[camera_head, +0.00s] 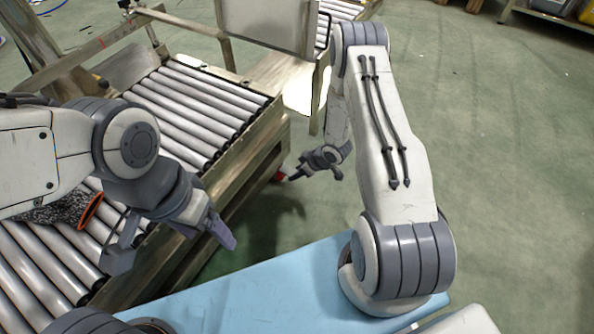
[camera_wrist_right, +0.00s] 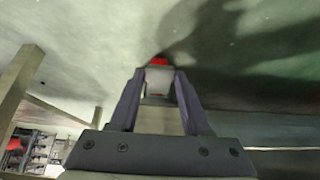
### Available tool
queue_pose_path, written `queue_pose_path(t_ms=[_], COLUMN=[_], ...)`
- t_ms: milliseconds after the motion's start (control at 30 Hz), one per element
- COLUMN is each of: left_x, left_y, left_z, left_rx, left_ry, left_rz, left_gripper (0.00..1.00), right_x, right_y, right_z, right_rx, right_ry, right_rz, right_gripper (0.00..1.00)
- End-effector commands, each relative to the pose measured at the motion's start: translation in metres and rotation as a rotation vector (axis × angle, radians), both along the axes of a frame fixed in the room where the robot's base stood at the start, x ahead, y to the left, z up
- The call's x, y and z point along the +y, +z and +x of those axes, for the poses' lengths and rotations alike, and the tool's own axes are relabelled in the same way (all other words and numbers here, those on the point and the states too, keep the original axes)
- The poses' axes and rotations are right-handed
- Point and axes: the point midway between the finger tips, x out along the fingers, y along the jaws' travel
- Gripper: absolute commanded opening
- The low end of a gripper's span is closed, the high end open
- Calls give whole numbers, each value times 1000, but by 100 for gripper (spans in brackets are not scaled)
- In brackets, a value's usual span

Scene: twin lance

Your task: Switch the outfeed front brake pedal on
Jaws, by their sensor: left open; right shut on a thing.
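The brake pedal is a small red piece (camera_head: 280,176) low beside the conveyor's right leg, mostly hidden in the head view. In the right wrist view, the red and pale pedal (camera_wrist_right: 159,62) sits between the tips of my right gripper (camera_wrist_right: 160,78), which is shut on it. In the head view my right gripper (camera_head: 314,172) is low beside the conveyor, just right of the red piece. Whether the pedal is on or off cannot be told. My left gripper (camera_head: 172,250) is open and empty, above the conveyor's near right edge.
A roller conveyor (camera_head: 195,105) with a metal side rail fills the left. A dark speckled item with an orange rim (camera_head: 90,211) lies on its rollers, partly behind my left arm. A metal panel (camera_head: 268,25) stands at the back. Green floor (camera_head: 510,150) is clear on the right.

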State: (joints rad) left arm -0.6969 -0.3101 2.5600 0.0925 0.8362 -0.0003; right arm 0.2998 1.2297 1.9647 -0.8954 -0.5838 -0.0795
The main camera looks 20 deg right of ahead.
Motion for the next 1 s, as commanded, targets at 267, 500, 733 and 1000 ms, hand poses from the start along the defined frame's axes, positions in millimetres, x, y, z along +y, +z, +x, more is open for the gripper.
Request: queue_pose_path(t_ms=[267,500,733,1000], left_x=[0,0,0,0], left_y=[-9,-15,-17,-17], left_z=[0,0,0,0], left_rx=[0,0,0,0], left_ry=[0,0,0,0], left_rz=[0,0,0,0], left_gripper=[78,78,78,78], right_x=[-3,-3,-3,-3], right_y=[-16,-24,-26,-26], right_z=[-3,-3,-2,-2], right_rx=[-151,-250,-294,-301], right_ry=[-6,-4,-3,-2], right_rz=[121,196,229,233], right_gripper=[0,0,0,0])
